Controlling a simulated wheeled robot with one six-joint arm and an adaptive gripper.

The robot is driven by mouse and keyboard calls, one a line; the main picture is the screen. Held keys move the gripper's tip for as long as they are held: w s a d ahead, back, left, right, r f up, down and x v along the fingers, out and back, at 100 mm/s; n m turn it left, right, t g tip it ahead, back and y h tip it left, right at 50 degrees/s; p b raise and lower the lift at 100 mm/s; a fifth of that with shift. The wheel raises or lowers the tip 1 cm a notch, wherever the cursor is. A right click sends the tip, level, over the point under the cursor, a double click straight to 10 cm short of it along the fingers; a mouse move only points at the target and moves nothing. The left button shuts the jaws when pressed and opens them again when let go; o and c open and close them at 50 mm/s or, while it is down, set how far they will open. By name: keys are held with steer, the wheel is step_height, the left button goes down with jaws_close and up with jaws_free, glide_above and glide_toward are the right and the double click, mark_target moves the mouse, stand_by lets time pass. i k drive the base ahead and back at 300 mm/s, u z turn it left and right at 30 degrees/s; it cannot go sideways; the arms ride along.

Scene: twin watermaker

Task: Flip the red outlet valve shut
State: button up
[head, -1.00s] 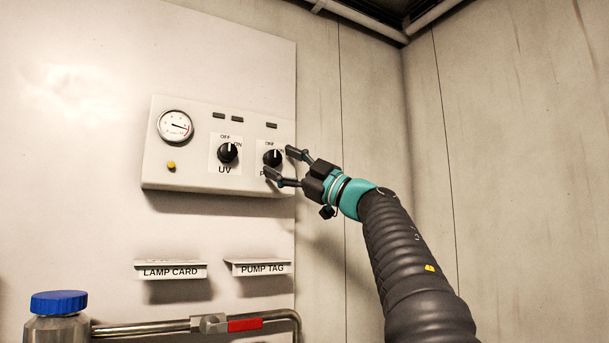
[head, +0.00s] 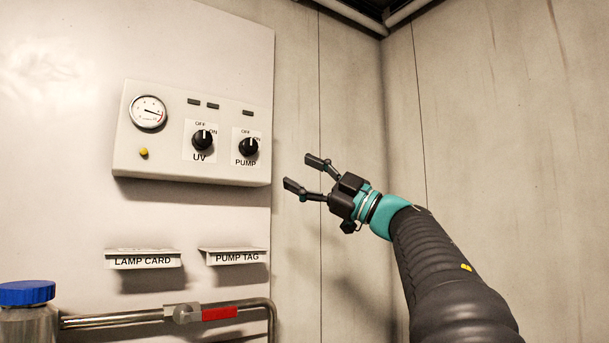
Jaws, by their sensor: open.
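The red outlet valve handle (head: 220,313) lies along the steel pipe at the lower middle of the head view, pointing right from its grey valve body (head: 184,313). My gripper (head: 303,174) is open and empty. It is to the right of the control box, above and to the right of the valve, and touches nothing. Its two dark fingers point left and slightly up.
The control box (head: 125,160) carries a gauge (head: 149,112), UV knob (head: 202,140) and PUMP knob (head: 248,147). LAMP CARD (head: 143,261) and PUMP TAG (head: 236,257) holders sit above the pipe (head: 110,321). A blue-capped canister (head: 27,293) stands lower left.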

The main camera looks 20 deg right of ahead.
mark_target(209, 314)
steer(key=k, duration=1)
